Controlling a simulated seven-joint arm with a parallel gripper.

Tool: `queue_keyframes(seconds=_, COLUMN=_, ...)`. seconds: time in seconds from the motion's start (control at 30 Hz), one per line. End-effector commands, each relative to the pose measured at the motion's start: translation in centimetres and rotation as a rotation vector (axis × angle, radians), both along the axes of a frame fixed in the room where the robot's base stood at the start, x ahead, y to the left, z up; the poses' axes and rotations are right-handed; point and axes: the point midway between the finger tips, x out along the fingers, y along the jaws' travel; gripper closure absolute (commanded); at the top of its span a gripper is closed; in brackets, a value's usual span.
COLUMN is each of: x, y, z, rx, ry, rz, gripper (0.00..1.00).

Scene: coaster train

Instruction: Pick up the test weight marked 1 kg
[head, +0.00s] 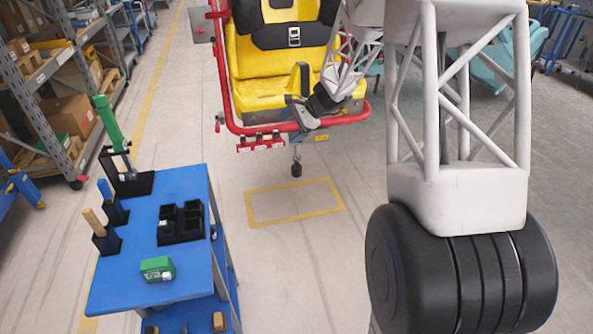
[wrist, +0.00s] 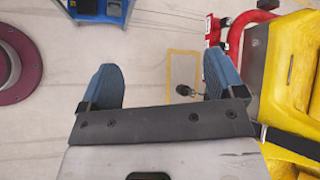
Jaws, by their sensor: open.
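A small dark weight (head: 296,168) hangs on a hook below the red frame of the yellow seat, over a yellow floor outline; no marking on it is legible. A small dark object, apparently the same weight (wrist: 184,90), shows between my fingers in the wrist view, nearer the right one and well beyond them. My gripper (wrist: 160,82) is open with nothing between its blue-padded fingers. In the head view the end of my arm is in front of the yellow seat, above the hanging weight. A black tray (head: 180,238) with several compartments stands on the blue cart; its contents are unclear.
The blue cart (head: 140,210) at left also holds a green box (head: 157,268) and tools in black holders. The yellow seat (head: 260,85) and its red rail (head: 229,90) are close to my gripper. Shelves (head: 60,75) line the left. Floor around the yellow outline (head: 262,223) is clear.

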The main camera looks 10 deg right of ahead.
Motion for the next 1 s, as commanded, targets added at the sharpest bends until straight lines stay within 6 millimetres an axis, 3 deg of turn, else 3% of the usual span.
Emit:
queue_keyframes(seconds=0.5, x=9.2, y=-3.9, z=-10.1, rx=0.187, ry=0.105, rz=-0.243, gripper=0.12)
queue_keyframes(seconds=1.0, x=16.1, y=-8.1, z=-21.6, rx=0.364, ry=0.197, rz=-0.48, gripper=0.12)
